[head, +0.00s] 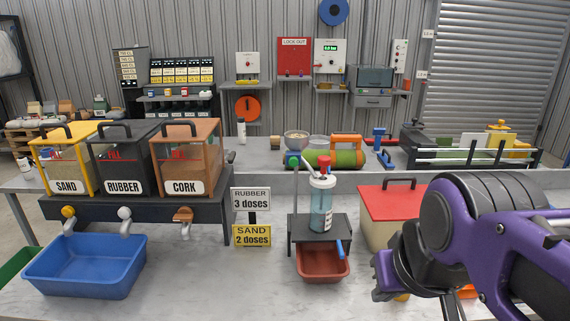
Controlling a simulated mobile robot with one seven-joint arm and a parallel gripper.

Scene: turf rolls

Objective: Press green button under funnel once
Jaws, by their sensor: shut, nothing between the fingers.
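I cannot make out a clear funnel or a green button under one. A small green knob (292,160) shows at the top of a post on the dark stand. The dark stand (306,234) holds a clear bottle (321,207) with blue-green liquid and has a blue lever at its front. My gripper (453,306) is at the bottom right, partly cut off by the frame edge and partly hidden by my purple arm. It is shut and empty, to the right of the stand and apart from it.
A reddish-brown tray (322,264) sits under the stand. A red-lidded box (388,205) is between the stand and my arm. SAND, RUBBER and CORK bins (124,160) stand left over a blue tub (86,268). A green roll (345,158) lies behind. The front-centre bench (215,290) is clear.

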